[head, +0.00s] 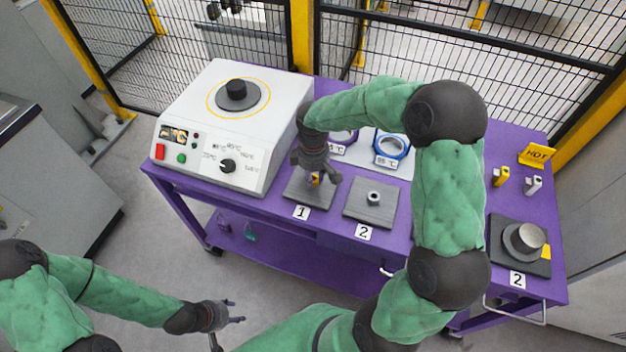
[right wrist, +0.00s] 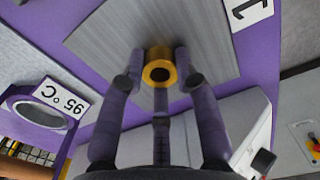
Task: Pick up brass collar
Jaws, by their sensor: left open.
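The brass collar (right wrist: 160,72) is a short yellow ring with a dark bore. It is at the grey plate marked 1 (right wrist: 115,35), and in the head view a small part of the collar (head: 315,179) shows below my right gripper (head: 318,176). In the right wrist view, the fingers of my right gripper (right wrist: 160,62) are on either side of the collar, very close to it. I cannot tell whether they press on it or whether it is lifted. My left gripper (head: 229,322) is open and empty, in front of the table and away from it.
A white heater box (head: 205,150) stands on the purple table (head: 235,199) to the left. A plate marked 2 (head: 372,212) with a small grey ring is to the right of plate 1. A dark pad with a metal part (head: 524,239) is at far right.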

